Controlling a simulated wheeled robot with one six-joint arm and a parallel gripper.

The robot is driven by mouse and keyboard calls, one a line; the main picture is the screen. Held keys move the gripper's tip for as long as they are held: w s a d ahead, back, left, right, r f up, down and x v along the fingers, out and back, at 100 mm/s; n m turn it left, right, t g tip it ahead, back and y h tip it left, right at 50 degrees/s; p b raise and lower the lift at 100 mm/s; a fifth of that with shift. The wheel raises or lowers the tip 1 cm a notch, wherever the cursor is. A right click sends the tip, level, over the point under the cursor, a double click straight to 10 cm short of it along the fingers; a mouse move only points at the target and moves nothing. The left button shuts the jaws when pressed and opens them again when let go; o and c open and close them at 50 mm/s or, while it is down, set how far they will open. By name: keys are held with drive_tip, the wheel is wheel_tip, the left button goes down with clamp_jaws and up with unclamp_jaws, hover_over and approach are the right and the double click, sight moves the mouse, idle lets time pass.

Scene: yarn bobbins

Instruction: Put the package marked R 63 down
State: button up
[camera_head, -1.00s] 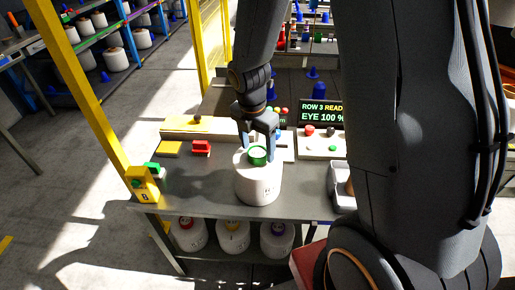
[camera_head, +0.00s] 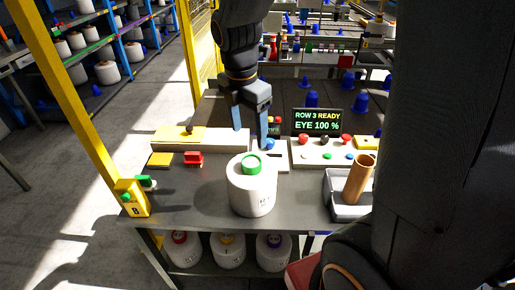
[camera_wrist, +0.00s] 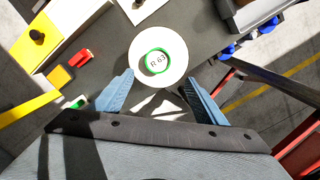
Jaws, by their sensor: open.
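The package marked R 63 (camera_head: 252,190) is a white yarn bobbin with a green-ringed core. It stands upright on the grey table (camera_head: 190,212), near the front edge.
A red block (camera_head: 194,158) and a yellow block (camera_head: 159,159) lie left on the table. A button panel (camera_head: 322,158) and a display (camera_head: 318,121) stand behind. A grey bin (camera_head: 342,207) with a brown tube (camera_head: 359,180) is at right. Several bobbins (camera_head: 228,251) sit on the shelf below.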

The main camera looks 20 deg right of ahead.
drive_tip(key=s+f+m, duration=0.2)
drive_tip(key=s+m, duration=0.2)
drive_tip(key=m, duration=0.7)
drive_tip(key=s+d+f+m+y, duration=0.1)
drive_tip(key=s+m, duration=0.4)
drive_tip(key=m, duration=0.7)
drive_tip(key=shift+d+f+t, duration=0.3)
drive_tip(key=shift+f+t, duration=0.1)
drive_tip(key=shift+f, duration=0.45)
drive_tip(key=shift+f+b, duration=0.55)
drive_tip(key=shift+f, duration=0.05)
